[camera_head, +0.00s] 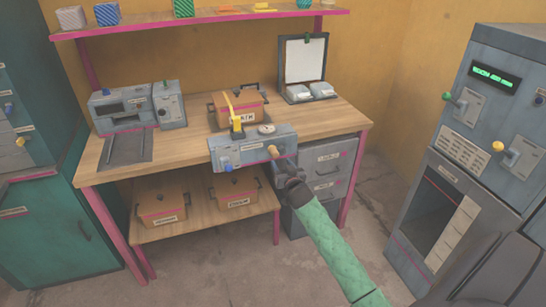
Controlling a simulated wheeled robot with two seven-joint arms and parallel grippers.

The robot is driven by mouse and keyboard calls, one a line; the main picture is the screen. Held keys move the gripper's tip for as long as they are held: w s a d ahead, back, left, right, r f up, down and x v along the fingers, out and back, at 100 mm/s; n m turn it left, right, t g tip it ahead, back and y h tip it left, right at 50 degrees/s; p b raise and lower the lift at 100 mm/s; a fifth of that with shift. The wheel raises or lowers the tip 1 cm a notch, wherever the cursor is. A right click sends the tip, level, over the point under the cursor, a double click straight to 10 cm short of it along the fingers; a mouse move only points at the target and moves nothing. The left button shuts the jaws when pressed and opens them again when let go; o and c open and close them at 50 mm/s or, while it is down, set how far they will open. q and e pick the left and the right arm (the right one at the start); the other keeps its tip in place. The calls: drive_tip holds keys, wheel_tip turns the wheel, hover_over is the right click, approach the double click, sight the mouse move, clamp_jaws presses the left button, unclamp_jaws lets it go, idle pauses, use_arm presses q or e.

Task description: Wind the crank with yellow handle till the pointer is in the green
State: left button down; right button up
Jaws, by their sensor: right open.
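A grey-blue press unit (225,158) sits at the front edge of the wooden workbench. A yellow upright arm on a yellow base (237,126) stands on its top. A small round dial (266,129) lies beside it; its pointer and any green zone are too small to read. A tan knob-like handle (273,152) sticks out at the unit's front right; I cannot tell whether it belongs to a crank. My right gripper (282,169) is open, just below and right of the tan handle, with no clear grip on anything. My left gripper is out of view.
The workbench (330,117) carries a grey machine (122,107) at left, a lidded brown box (262,105) behind the unit and a clipboard stand (303,62). Grey drawers (330,170) stand below right. A tall console (490,110) with a yellow knob (498,146) stands at far right.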

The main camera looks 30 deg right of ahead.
sight(276, 155)
drive_tip(key=shift+w+r+m, duration=0.3)
drive_tip(key=shift+w+r, duration=0.05)
drive_tip(key=shift+w, duration=0.1)
use_arm(q)
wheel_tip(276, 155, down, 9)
drive_tip(key=p, duration=0.2)
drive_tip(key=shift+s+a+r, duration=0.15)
use_arm(e)
drive_tip(key=shift+x, duration=3.45)
drive_tip(key=shift+f, duration=0.15)
clamp_jaws()
